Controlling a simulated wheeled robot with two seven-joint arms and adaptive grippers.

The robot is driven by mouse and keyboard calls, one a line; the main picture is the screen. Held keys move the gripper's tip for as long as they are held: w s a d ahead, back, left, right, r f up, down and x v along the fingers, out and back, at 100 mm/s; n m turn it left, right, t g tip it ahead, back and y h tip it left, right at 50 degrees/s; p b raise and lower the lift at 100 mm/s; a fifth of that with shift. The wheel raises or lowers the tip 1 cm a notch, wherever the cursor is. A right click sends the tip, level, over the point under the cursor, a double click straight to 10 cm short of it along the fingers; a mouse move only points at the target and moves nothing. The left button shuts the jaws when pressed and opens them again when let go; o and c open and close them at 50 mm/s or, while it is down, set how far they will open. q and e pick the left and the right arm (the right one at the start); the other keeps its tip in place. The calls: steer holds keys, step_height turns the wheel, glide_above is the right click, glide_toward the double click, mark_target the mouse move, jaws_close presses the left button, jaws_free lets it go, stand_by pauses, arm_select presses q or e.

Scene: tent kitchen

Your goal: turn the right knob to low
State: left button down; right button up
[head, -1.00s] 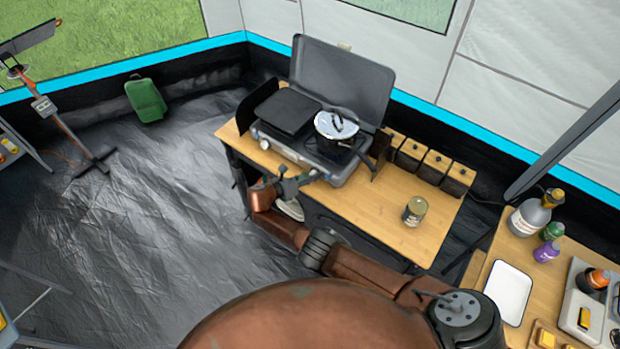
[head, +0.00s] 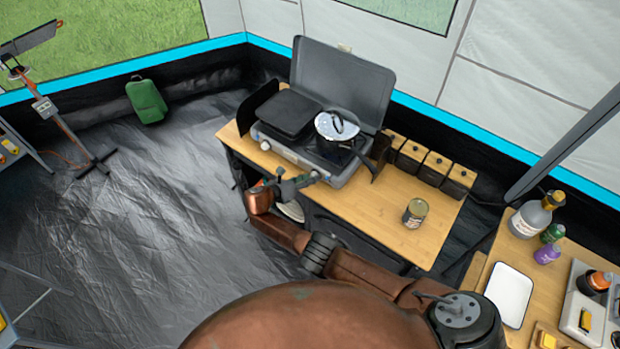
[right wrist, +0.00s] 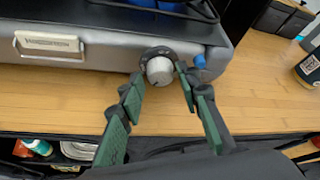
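The right knob (right wrist: 160,70) is a silver round knob on a dark ring on the front of the grey camp stove (right wrist: 100,45). In the right wrist view the two green-padded fingers of my right gripper (right wrist: 160,78) stand on either side of the knob, with small gaps seen beside it. The gripper is open. In the head view my right gripper (head: 305,182) is at the stove's front right corner; the knob is too small to make out clearly there. My left gripper is not in view.
A shiny lidded pot (head: 336,126) sits on the stove's right burner. Blue (right wrist: 160,3) shows under the grate in the wrist view. A can (head: 415,213) stands on the wooden table (head: 375,215) to the right.

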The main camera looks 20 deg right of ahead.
steer(key=v, duration=1.1)
steer(key=shift+w+f, duration=0.1)
